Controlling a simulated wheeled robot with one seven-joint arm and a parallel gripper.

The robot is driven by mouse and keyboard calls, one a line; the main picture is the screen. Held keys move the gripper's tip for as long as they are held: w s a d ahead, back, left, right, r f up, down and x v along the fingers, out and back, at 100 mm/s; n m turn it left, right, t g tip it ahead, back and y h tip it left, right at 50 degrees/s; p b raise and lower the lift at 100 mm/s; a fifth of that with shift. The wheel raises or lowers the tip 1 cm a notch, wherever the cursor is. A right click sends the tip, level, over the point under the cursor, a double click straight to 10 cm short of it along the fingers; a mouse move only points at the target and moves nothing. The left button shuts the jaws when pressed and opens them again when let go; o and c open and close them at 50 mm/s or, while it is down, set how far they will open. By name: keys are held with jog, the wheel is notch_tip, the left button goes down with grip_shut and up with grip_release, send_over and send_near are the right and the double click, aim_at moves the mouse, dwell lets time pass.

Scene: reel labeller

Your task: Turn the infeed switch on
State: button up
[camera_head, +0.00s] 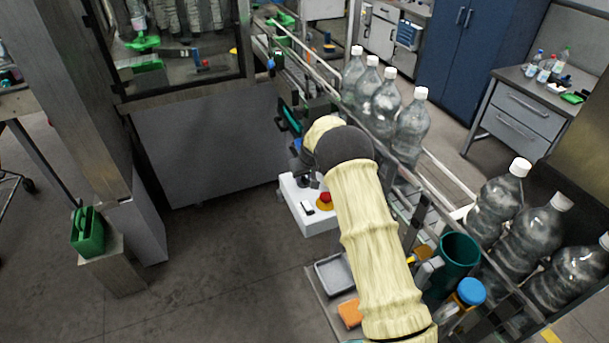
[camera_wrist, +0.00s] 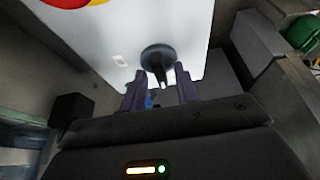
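A white control box (camera_head: 308,217) stands beside the conveyor, under the end of my arm. A red stop button (camera_head: 325,199) on a yellow base sits on its face, and it also shows at the top left of the wrist view (camera_wrist: 85,2). A black rotary switch (camera_wrist: 157,56) with a light pointer mark is on the white panel in the wrist view; no readable lettering shows beside it. My gripper (camera_wrist: 160,88) is open, with its two fingers apart on either side of the switch's lower end. I cannot tell whether they touch it. In the head view my arm hides most of this.
Clear bottles with white caps (camera_head: 411,125) line the conveyor. A green cup (camera_head: 457,262), a blue-lidded jar (camera_head: 470,292), a grey tray (camera_head: 335,273) and an orange block (camera_head: 350,312) lie near my arm. The floor to the left of the box is clear.

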grip_shut()
jog(key=shift+a+m, duration=0.1)
jog(key=shift+m, duration=0.3)
jog(key=m+h+b, duration=0.1)
jog(key=m, duration=0.1)
jog(key=shift+a+m+b, duration=0.1)
jog(key=shift+m+b, duration=0.2)
jog(key=shift+b, duration=0.05)
jog(key=m+h+b, duration=0.1)
jog(key=m+h, duration=0.1)
jog(key=m, duration=0.2)
jog(key=shift+a, duration=0.1)
jog(key=m+h+b, duration=0.1)
jog(key=m, duration=0.2)
jog(key=m+h+b, duration=0.1)
jog(key=m, duration=0.1)
jog(key=shift+w+a+m+g, duration=0.1)
jog(key=shift+w+m+g, duration=0.05)
jog(key=shift+m+g, duration=0.25)
jog(key=m, duration=0.2)
jog(key=m+g+h, duration=0.1)
jog(key=m, duration=0.1)
jog(key=shift+w+m+g, duration=0.1)
jog(key=shift+m+g, duration=0.2)
jog(key=shift+m, duration=0.1)
